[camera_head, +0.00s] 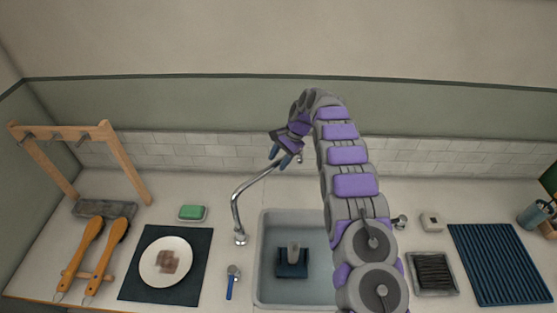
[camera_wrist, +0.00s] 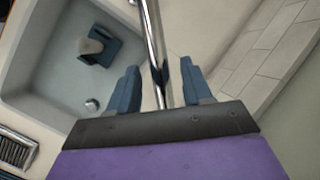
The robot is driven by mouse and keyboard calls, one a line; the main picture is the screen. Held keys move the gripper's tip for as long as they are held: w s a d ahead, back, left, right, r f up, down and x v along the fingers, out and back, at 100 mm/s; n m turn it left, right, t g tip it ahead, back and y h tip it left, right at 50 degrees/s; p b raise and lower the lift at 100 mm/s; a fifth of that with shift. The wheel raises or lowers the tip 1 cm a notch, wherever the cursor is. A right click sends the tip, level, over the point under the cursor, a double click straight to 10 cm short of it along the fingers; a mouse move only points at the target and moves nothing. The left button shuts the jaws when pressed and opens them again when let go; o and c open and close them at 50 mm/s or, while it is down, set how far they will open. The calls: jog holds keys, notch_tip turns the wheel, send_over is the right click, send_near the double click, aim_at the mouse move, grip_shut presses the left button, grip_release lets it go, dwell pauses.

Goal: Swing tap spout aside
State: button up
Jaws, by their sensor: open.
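The tap spout (camera_head: 237,202) is a shiny chrome tube rising from its base left of the sink, curving up and to the right. Its upper end reaches my gripper (camera_head: 281,158). In the wrist view the spout (camera_wrist: 152,35) runs between the two blue fingers of my gripper (camera_wrist: 160,68). The fingers are open, one on each side of the tube. There seems to be a gap on both sides; whether either finger touches it, I cannot tell.
The grey sink (camera_head: 262,270) holds a dark blue block (camera_head: 292,270) with a pale piece on it. A plate (camera_head: 150,262) and brushes (camera_head: 85,245) lie left. A blue-handled lever (camera_head: 230,287) stands beside the sink. A ribbed blue mat (camera_head: 500,263) lies right.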

jog(key=p+v, duration=0.7)
jog(key=v, duration=0.4)
jog(key=shift+w+r, duration=0.15)
jog(key=shift+d, duration=0.1)
dwell(0.3)
